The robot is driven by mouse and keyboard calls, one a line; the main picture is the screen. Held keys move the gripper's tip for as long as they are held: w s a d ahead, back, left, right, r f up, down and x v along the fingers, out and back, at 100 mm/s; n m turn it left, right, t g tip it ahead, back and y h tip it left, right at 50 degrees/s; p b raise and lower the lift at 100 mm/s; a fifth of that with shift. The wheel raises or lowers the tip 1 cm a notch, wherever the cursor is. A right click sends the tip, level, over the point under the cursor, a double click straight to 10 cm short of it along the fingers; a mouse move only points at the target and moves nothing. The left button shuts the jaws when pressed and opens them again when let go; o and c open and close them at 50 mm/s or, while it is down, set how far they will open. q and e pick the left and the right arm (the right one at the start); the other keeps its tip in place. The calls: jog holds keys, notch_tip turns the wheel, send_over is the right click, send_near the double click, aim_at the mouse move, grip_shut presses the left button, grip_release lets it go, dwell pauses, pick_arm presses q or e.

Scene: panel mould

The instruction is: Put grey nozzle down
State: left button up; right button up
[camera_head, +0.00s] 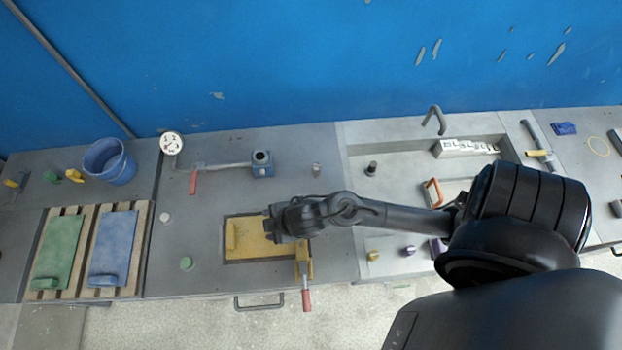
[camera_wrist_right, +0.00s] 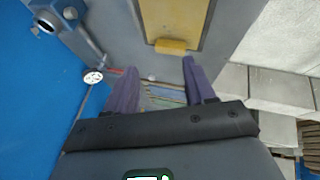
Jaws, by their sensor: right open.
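My left gripper is not in view.
A red-handled clamp (camera_head: 306,298) stands at the panel's right edge. Green and blue panels (camera_head: 113,240) lie on slats at left, near a blue bucket (camera_head: 110,162).

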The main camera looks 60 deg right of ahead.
jog(key=s+d+r+m+g, duration=0.2)
jog(key=s+d+r+m, duration=0.1)
jog(key=s+m, duration=0.4)
jog(key=s, duration=0.3)
jog(key=shift+d+r+g+h, duration=0.2)
jog(key=shift+g+h, duration=0.1)
jog(key=shift+g, duration=0.1)
